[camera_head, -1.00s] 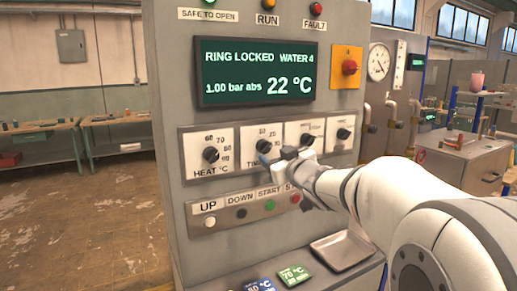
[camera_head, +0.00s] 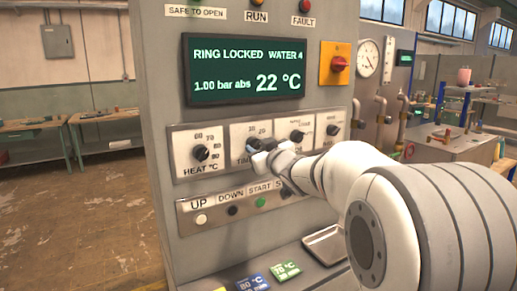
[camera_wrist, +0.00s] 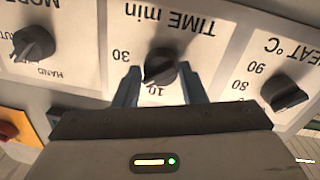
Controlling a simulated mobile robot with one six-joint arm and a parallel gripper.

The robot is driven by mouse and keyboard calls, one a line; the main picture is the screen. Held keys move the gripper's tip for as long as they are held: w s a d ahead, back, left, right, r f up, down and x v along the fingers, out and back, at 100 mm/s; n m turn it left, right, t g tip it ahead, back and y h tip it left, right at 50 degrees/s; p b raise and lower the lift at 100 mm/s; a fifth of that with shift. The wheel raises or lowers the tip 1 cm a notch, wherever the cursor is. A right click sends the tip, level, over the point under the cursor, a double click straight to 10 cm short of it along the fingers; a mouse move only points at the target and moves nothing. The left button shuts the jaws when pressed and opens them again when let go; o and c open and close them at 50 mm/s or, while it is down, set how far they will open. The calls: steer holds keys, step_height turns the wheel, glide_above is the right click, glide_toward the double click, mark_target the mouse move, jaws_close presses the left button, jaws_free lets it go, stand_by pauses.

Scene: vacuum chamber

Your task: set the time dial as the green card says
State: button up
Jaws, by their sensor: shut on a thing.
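The time dial (camera_wrist: 160,67) is a dark knob on a white plate marked TIME min, upside down in the wrist view. My gripper (camera_wrist: 163,88) is shut on it, one finger on each side. The knob's narrow end points down-left in that view, near the 30 and a partly covered number; its exact setting is unclear. In the head view my gripper (camera_head: 256,149) covers much of the dial's plate. The green card (camera_head: 287,271) lies on the ledge below the panel. It reads 70 °C; its smaller print is too small to read.
The heat dial (camera_head: 200,153) is left of the time dial; two more dials are to its right. A button row (camera_head: 232,210) runs below. A blue 80 °C card (camera_head: 254,283) and a metal tray (camera_head: 325,245) flank the green card. The display (camera_head: 245,70) reads RING LOCKED, 22 °C.

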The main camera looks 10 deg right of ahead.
steer(key=c, duration=0.4)
steer(key=shift+o, duration=0.2)
steer(key=shift+f+n+b, duration=0.2)
steer(key=shift+n+b, duration=0.1)
steer(key=shift+b, duration=0.2)
steer(key=shift+r, duration=0.1)
steer(key=o, duration=1)
steer(key=shift+c, duration=0.2)
